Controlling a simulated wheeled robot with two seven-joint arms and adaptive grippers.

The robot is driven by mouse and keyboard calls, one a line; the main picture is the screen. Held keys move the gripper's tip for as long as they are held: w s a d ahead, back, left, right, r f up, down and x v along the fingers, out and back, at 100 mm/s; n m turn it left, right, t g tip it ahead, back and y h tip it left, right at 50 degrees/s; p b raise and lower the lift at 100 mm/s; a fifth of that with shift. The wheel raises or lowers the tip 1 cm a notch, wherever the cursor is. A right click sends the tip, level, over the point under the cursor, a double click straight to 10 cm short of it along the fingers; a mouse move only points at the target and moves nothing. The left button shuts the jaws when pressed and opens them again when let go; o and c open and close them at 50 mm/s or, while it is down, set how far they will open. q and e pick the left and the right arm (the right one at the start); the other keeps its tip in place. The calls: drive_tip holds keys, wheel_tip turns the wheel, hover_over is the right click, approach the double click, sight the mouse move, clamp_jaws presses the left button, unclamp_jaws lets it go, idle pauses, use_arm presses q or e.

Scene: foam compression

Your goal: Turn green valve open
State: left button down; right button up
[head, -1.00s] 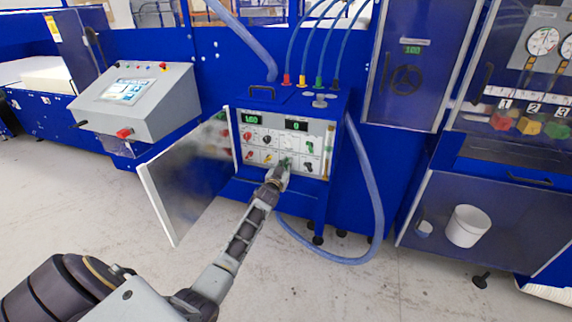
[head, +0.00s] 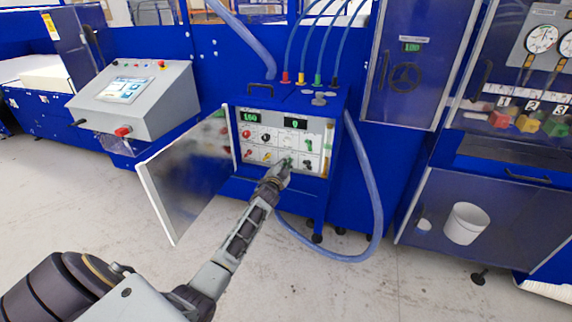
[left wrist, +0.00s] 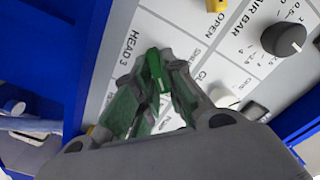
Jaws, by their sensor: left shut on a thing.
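The green valve (head: 289,160) is a small green handle in the lower row of the panel on the blue cabinet. My left gripper (head: 284,167) reaches it from below in the head view and partly covers it. In the left wrist view, the left gripper (left wrist: 155,80) has its green-padded fingers closed around the green valve (left wrist: 157,68), against the white labelled panel. The valve's exact angle is hard to tell behind the fingers. My right gripper is not in view.
Other red, black, yellow and green knobs sit close by on the panel (head: 258,145), under two green-digit displays. The cabinet door (head: 190,185) stands open at left. A blue hose (head: 375,190) hangs at right. A grey control console (head: 135,100) stands further left.

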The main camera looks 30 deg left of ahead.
use_arm(q)
drive_tip(key=shift+f, duration=0.1)
drive_tip(key=c, duration=1.6)
unclamp_jaws()
drive_tip(key=shift+o, duration=0.5)
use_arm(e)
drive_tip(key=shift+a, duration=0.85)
use_arm(q)
drive_tip(key=v, duration=1.2)
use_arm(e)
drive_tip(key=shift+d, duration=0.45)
